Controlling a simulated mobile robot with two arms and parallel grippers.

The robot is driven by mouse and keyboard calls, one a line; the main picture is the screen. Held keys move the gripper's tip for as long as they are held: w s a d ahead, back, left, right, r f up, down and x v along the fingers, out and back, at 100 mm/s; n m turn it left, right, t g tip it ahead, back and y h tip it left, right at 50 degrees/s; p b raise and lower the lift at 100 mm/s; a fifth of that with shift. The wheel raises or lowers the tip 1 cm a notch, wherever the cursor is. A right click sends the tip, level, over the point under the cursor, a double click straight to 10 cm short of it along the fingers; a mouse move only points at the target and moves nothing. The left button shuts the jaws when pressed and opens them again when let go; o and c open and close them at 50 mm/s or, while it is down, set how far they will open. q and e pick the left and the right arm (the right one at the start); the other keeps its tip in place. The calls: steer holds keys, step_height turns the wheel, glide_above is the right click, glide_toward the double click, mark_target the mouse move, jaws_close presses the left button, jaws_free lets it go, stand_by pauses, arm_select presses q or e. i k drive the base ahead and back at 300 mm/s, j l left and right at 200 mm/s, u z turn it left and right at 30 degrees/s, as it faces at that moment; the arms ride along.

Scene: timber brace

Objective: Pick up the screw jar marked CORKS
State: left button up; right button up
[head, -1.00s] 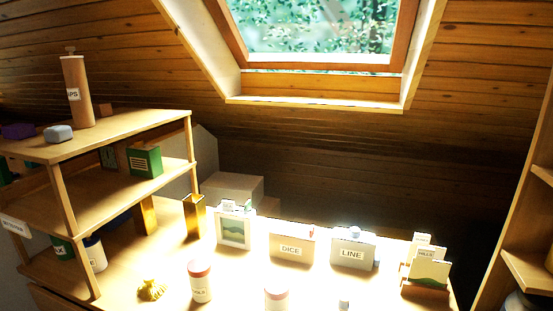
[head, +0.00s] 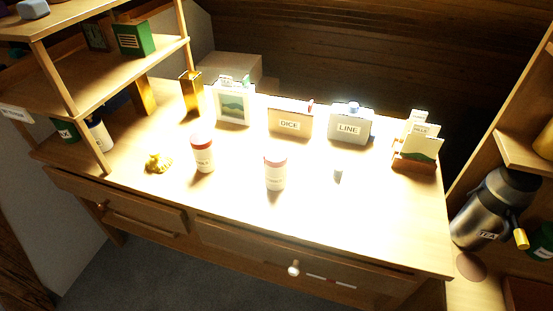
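Two white screw jars with red lids stand upright on the desk. The left jar (head: 203,154) and the middle jar (head: 275,172) each carry a small label, but glare and size keep me from reading either surely. On the low shelf at the left, a green jar (head: 65,130) and a white jar (head: 98,134) stand partly hidden, their labels only partly visible. I cannot tell which jar is marked CORKS. Neither of my grippers is in view.
The desk (head: 385,215) also holds a DICE box (head: 290,120), a LINE box (head: 350,126), a picture frame (head: 233,104), a card holder (head: 416,158) and a yellow lump (head: 157,163). A shelf unit (head: 60,90) bounds the left. A TEA flask (head: 486,212) stands right. The desk's front right is clear.

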mark_target(275, 178)
steer(key=l+u, duration=0.35)
steer(key=k+l+u, duration=0.15)
steer(key=l+u, duration=0.25)
steer(key=k+l+u, duration=0.15)
steer(key=u, duration=0.2)
steer(key=l, duration=0.15)
